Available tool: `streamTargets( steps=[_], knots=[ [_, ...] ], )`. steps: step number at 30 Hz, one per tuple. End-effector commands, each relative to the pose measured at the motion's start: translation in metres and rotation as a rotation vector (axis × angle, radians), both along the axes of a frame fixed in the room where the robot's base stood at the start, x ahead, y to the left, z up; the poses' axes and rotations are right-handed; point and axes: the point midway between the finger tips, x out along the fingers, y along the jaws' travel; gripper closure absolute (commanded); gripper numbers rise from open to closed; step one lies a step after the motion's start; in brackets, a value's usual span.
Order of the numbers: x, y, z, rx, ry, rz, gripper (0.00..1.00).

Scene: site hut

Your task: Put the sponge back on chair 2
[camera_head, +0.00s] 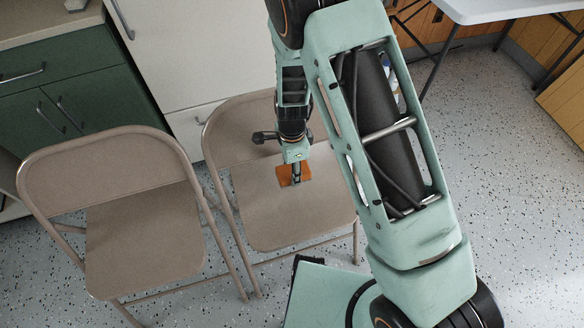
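The sponge (284,174) is a small orange-brown block, seen over the seat of the right-hand beige folding chair (265,215). My gripper (296,181) points down at the sponge, and its fingers overlap the sponge's middle and hide part of it. The fingers show nearly edge-on, so I cannot tell whether they are shut on it. I also cannot tell whether the sponge rests on the seat or is slightly above it. A second beige folding chair (145,240) stands to the left with an empty seat. No number shows on either chair.
Green cabinets (60,95) and a white cupboard (200,50) stand behind the chairs. A white table (510,8) is at the top right. My arm covers much of the middle right. The speckled floor (520,190) is clear on the right.

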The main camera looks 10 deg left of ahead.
Motion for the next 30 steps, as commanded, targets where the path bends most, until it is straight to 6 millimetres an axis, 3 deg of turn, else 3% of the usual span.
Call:
streamTargets(
  steps=[18, 30],
  knots=[
    [0.000, 0.000, -0.078, 0.001, -0.001, 0.000, 0.78],
    [0.000, 0.000, -0.090, 0.001, -0.001, 0.000, 0.78]
  ],
)
